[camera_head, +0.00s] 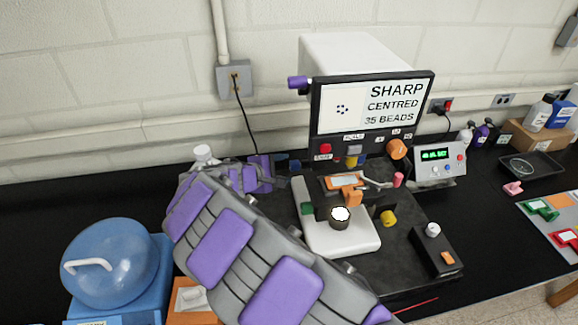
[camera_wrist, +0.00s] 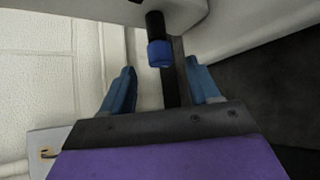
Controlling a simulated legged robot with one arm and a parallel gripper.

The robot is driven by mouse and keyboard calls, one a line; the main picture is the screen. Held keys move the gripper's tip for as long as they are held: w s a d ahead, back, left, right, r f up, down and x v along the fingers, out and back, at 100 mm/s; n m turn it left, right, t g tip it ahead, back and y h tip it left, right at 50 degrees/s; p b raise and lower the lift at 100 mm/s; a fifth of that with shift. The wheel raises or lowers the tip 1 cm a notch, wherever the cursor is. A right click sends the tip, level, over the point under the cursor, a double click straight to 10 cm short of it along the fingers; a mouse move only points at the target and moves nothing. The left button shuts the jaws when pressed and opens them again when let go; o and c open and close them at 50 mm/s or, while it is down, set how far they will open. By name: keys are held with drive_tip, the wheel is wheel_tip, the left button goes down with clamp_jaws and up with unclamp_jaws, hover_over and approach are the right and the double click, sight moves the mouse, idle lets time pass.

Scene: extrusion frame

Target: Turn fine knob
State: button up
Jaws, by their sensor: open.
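In the wrist view a blue knob (camera_wrist: 160,53) sits on the end of a dark shaft, under a pale housing. No label on it is readable, so I cannot confirm that it is the fine knob. My gripper (camera_wrist: 160,64) is open, with one blue finger on each side of the knob's line. The knob appears just beyond the fingertips, with gaps on both sides and no visible contact. In the head view my gripper (camera_head: 288,163) is at the left side of the white microscope (camera_head: 356,240), and the knob there cannot be told apart from the blue fingers.
A screen (camera_head: 372,102) above the microscope reads "SHARP CENTRED". An orange knob (camera_head: 397,149) and a yellow knob (camera_head: 388,218) are at its right. A control box (camera_head: 440,164) and a small black box (camera_head: 436,250) stand further right. A blue domed container (camera_head: 118,262) is at left.

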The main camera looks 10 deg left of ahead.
drive_tip(key=p+v, duration=0.1)
drive_tip(key=v, duration=1.1)
drive_tip(key=shift+s+a, duration=0.25)
drive_tip(key=shift+a, duration=0.15)
idle(1.6)
